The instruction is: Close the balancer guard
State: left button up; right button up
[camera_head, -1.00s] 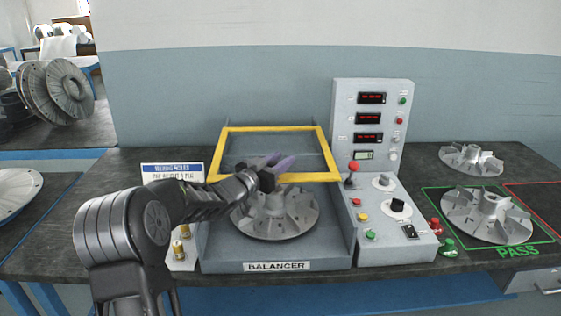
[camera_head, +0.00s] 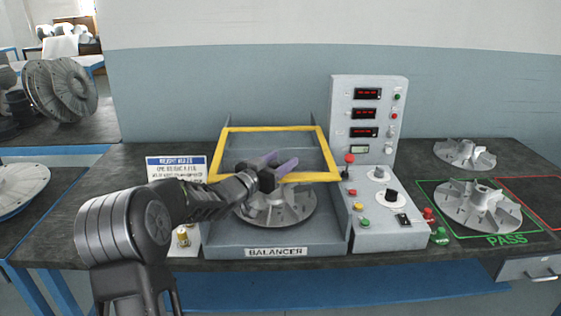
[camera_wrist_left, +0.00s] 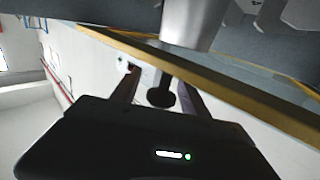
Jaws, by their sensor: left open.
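The balancer (camera_head: 214,240) stands on the bench with its guard, a yellow-edged frame (camera_head: 232,160), raised and tilted above it. A grey bladed rotor (camera_head: 276,212) sits inside, partly hidden by my arm and the guard's front bar. My left gripper (camera_head: 284,161) is open at the front bar, its fingers overlapping it in the head view. In the left wrist view, the yellow bar (camera_wrist_left: 235,90) runs diagonally just beyond the fingers (camera_wrist_left: 160,85). A dark round knob (camera_wrist_left: 161,97) on a short stem shows between them; contact cannot be told. My right gripper is out of view.
A control panel (camera_head: 340,115) with red displays and buttons stands right of the balancer. A sign (camera_head: 177,168) and brass pieces (camera_head: 183,238) are at its left. Further right, one rotor (camera_head: 478,208) lies in the green PASS area and another (camera_head: 464,155) behind it.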

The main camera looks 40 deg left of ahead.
pick_arm(q)
jog(key=shift+r, duration=0.1)
notch_tip(320, 180, up, 10)
jog(key=p, duration=0.1)
jog(key=shift+p, duration=0.4)
